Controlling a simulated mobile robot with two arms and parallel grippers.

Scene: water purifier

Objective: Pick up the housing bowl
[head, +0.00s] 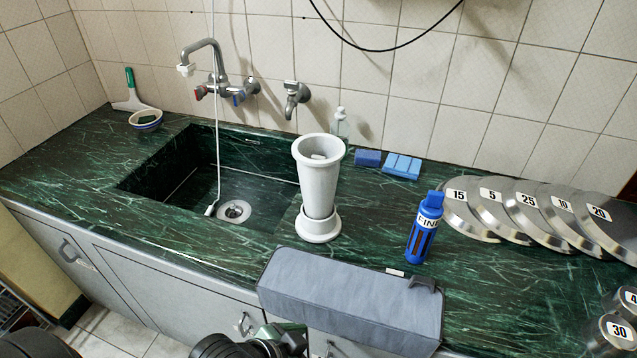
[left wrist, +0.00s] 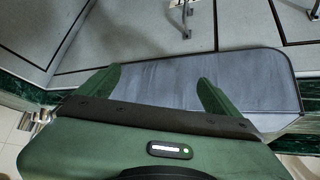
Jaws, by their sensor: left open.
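The housing bowl (head: 320,172) appears to be the tall, pale grey tapered cup standing upright on the green marble counter, right of the sink. Its open mouth faces up, with a small pale part visible inside, and its foot is a wide round ring. My left gripper (head: 285,338) is low at the bottom edge of the head view, in front of the counter and well short of the bowl. In the left wrist view its green fingers (left wrist: 159,76) are spread with nothing between them, over a grey padded case. The bowl is not in that view. My right gripper is not in view.
The long grey case (head: 350,300) lies along the counter's front edge, between my left gripper and the bowl. A blue bottle (head: 424,230) stands right of the bowl, with numbered metal discs (head: 500,212) beyond. The sink (head: 235,185) is at left; blue sponges (head: 400,166) lie behind.

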